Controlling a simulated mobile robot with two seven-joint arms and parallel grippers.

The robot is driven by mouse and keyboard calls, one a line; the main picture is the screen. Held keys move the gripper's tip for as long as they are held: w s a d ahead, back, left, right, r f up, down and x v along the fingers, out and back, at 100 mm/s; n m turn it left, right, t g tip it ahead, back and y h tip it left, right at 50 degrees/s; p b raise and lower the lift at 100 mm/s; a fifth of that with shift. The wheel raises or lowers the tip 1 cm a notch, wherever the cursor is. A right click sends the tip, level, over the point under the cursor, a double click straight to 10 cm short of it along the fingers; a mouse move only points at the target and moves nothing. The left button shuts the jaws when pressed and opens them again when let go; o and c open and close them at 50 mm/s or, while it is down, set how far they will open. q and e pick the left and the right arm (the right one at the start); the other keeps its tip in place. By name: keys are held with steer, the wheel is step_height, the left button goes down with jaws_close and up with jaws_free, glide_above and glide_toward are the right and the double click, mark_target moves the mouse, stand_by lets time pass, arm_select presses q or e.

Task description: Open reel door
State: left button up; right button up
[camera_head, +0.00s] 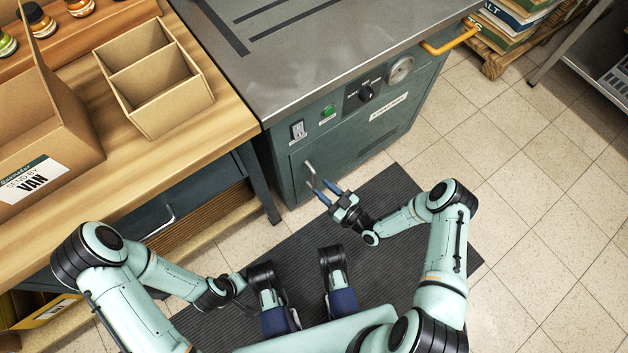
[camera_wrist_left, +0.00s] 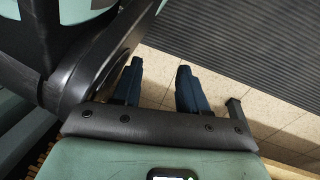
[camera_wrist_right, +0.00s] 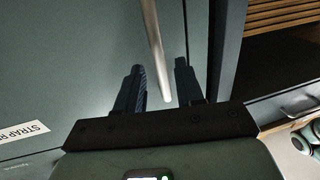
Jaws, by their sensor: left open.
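The reel door (camera_head: 345,148) is the dark green front panel of the strapping machine, and it looks closed. Its bare metal handle (camera_head: 311,171) sticks out near the door's left edge. My right gripper (camera_head: 322,188) is open at the handle. In the right wrist view the handle (camera_wrist_right: 155,52) runs between the two spread fingers (camera_wrist_right: 160,82), with a gap visible on both sides. A white label reading "STRAP R..." (camera_wrist_right: 22,132) shows on the panel. My left gripper (camera_wrist_left: 158,75) is open and empty, low over the floor, away from the machine.
A wooden bench (camera_head: 215,110) with cardboard boxes and jars stands left of the machine. A dark ribbed mat (camera_head: 290,240) lies before it. A yellow handle (camera_head: 449,40) juts from the machine's right side. Tiled floor (camera_head: 530,190) at right is free.

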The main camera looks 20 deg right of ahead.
mark_target(314, 182)
arm_select(q)
steer(key=shift+s+a+f+g+b, duration=0.2)
steer(key=shift+s+f+g+b, duration=0.2)
steer(key=shift+s+f, duration=0.55)
arm_select(e)
steer(key=shift+x, duration=2.35)
arm_select(q)
steer(key=shift+s+r, duration=0.1)
steer(key=shift+r, duration=0.1)
arm_select(e)
jaws_close()
